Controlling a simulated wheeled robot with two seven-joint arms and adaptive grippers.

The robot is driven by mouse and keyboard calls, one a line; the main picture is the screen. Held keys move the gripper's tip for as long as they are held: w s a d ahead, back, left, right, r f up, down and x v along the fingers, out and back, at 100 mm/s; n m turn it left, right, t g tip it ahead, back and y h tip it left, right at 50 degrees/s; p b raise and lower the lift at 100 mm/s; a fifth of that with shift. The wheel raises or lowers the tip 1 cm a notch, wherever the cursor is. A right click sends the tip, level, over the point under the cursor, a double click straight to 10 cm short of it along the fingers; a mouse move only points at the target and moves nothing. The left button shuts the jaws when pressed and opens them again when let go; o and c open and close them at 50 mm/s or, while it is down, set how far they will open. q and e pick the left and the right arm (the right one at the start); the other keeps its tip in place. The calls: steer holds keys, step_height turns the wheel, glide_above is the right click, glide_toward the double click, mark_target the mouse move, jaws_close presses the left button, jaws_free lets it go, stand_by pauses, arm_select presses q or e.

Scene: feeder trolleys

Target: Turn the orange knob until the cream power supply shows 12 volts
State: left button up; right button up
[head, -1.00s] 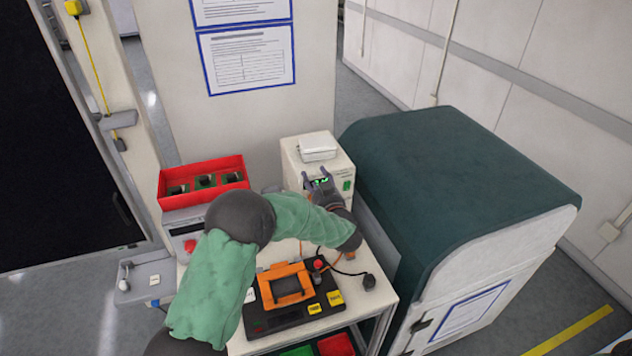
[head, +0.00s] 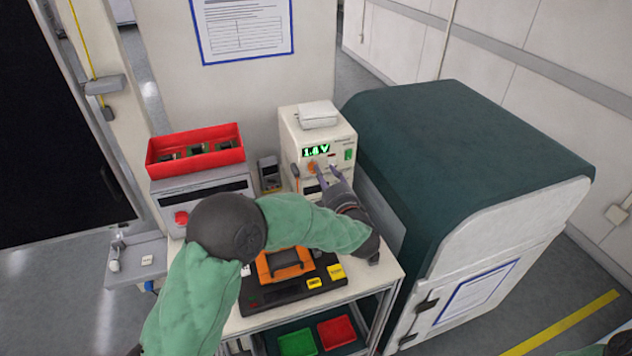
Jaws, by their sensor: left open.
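The cream power supply (head: 292,128) stands at the back right of the trolley top. Its green display (head: 316,150) shows a low reading, which looks like 1.4 or 1.8 V; the middle digit is not sharp. The orange knob (head: 312,167) is on its front panel below the display, partly hidden by my left gripper. My left gripper (head: 323,175) is open, with its fingertips at the knob. I cannot tell whether they touch it. My right gripper is not in view.
A red bin (head: 196,160) sits on a grey unit at the left, beside a handheld meter (head: 269,173). A black case with an orange frame (head: 284,265) lies under my left arm. A large green-covered cabinet (head: 460,160) stands close on the right.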

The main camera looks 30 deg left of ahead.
arm_select(q)
step_height(320, 180, down, 4)
steer(key=s+d+n+b, duration=0.3)
steer(key=n+b, duration=0.2)
steer(key=n, duration=0.7)
steer(key=b+x, duration=0.2)
steer(key=x, duration=0.9)
jaws_close()
